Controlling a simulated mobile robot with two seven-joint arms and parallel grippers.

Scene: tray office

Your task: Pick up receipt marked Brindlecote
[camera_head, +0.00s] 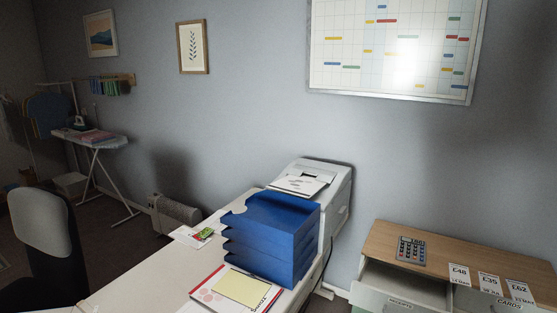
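Three white slips lie on the wooden top of the cabinet (385,243) at the right. The left slip (459,274) reads £48, the middle slip (489,281) reads £39 and the right slip (520,291) reads £62. Smaller print under the prices is too small to read, so I cannot tell which, if any, says Brindlecote. Neither of my grippers is in view.
A calculator (412,251) lies behind the slips. A cabinet drawer (400,290) stands open below. A white desk (150,285) holds blue stacked trays (270,240), a yellow pad (240,288) on papers, and a printer (338,190). An office chair (45,235) is at left.

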